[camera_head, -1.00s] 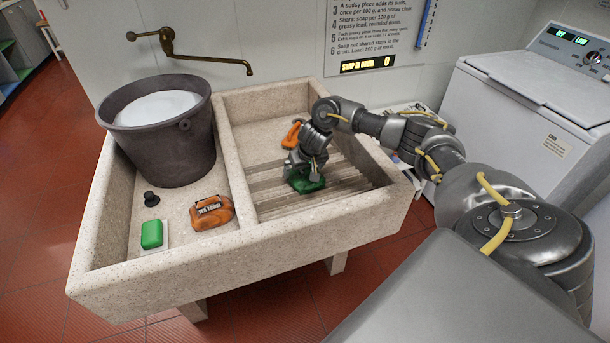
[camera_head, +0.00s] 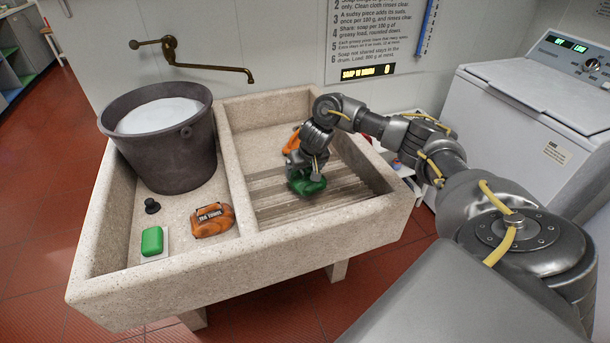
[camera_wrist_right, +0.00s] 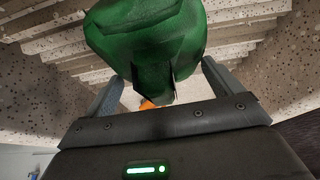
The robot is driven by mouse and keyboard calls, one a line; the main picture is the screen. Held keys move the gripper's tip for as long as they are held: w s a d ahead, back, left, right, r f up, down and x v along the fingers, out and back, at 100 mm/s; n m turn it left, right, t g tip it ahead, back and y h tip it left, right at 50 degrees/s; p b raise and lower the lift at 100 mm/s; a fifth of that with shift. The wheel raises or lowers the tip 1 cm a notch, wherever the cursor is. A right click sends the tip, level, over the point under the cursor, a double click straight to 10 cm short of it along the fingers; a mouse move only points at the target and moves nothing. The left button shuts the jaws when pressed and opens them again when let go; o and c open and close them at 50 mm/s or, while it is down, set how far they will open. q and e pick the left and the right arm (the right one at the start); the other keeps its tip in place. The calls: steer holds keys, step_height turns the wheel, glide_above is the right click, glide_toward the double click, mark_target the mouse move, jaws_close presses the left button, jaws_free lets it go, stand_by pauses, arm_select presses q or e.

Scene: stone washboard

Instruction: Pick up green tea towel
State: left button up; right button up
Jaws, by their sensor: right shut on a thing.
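The green tea towel (camera_head: 308,186) is a bunched dark green cloth over the ribbed washboard floor of the right basin. My right gripper (camera_head: 300,172) is shut on it from above. In the right wrist view the green tea towel (camera_wrist_right: 145,40) fills the top middle, between the two fingers of my right gripper (camera_wrist_right: 165,85). Whether the cloth still touches the ribs is hard to tell. My left gripper is not in view.
The stone sink (camera_head: 180,262) has two basins. The left holds a dark bucket (camera_head: 165,155), a black plug (camera_head: 152,206), green soap (camera_head: 152,241) and an orange tea towel bundle (camera_head: 212,220). An orange item (camera_head: 291,142) lies behind my gripper. A washing machine (camera_head: 530,110) stands right.

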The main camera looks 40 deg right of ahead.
steer(key=p+v, duration=0.1)
steer(key=v, duration=0.1)
steer(key=p+v, duration=0.1)
steer(key=v, duration=0.2)
steer(key=s+a+p+v, duration=0.1)
steer(key=v, duration=0.2)
steer(key=shift+s+f+p, duration=0.15)
steer(key=shift+f+p, duration=0.05)
steer(key=shift+p, duration=0.2)
steer(key=shift+s+a+r+p, duration=1.55)
steer(key=shift+s+a+p, duration=0.4)
steer(key=shift+s, duration=2.35)
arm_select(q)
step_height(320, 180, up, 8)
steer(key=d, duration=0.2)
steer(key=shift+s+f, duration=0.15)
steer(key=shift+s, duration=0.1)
arm_select(e)
steer(key=a+r+n+y, duration=0.1)
steer(key=a+r+n, duration=0.2)
steer(key=a, duration=0.8)
steer(key=s+a+r+n+g+y, duration=0.1)
steer(key=a+r+n+y, duration=0.1)
steer(key=a+n, duration=0.4)
steer(key=s+a+r+n+y, duration=0.1)
steer(key=a+r+n, duration=0.3)
steer(key=a, duration=1.2)
steer(key=shift+s+a+r+n+g+y, duration=0.25)
steer(key=shift+n+g+y, duration=0.2)
steer(key=shift+n, duration=0.25)
